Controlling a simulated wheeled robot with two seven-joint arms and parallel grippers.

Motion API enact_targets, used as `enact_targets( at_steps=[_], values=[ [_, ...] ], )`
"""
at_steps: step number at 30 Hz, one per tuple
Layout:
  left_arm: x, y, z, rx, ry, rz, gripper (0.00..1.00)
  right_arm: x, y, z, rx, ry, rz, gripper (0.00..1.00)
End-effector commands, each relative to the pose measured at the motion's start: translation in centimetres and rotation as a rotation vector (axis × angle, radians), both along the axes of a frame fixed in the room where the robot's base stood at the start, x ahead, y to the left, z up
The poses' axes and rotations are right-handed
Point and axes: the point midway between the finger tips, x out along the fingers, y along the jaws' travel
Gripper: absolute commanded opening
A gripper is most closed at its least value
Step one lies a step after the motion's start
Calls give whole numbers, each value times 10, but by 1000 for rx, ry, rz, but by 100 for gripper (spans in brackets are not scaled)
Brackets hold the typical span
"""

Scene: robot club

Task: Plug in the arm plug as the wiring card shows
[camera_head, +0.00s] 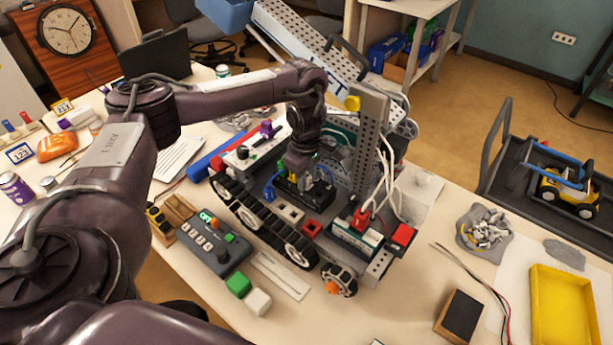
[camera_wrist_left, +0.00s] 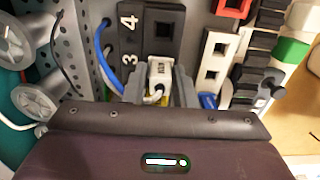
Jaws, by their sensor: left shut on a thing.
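In the left wrist view a white plug (camera_wrist_left: 160,74) with dark lettering, too small to read surely, sits between the fingers of my left gripper (camera_wrist_left: 159,88). The gripper is shut on it. Just beyond the plug is a black port block (camera_wrist_left: 131,42) marked 3 and 4, with a square opening beside the numbers. I cannot tell whether the plug touches the block. In the head view my left gripper (camera_head: 297,178) points down over the black block (camera_head: 318,194) on the tracked robot (camera_head: 275,232); the plug is hidden there. My right gripper is out of view.
A perforated upright (camera_head: 368,140) with white cables stands close right of my gripper. A red plug (camera_head: 361,219) is on the white module. Blue cables run beside the port block.

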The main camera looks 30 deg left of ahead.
Motion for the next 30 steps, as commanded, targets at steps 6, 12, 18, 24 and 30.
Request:
enact_targets(
  at_steps=[6,12,18,24,30],
  values=[
    [-1,0,-2,1,3,0,0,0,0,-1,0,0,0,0],
    [-1,0,-3,1,4,0,35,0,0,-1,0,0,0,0],
    [-1,0,-2,0,2,0,50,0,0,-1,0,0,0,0],
    [0,0,-1,0,1,0,50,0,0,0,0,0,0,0],
    [0,0,8,0,0,0,50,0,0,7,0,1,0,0]
  ],
)
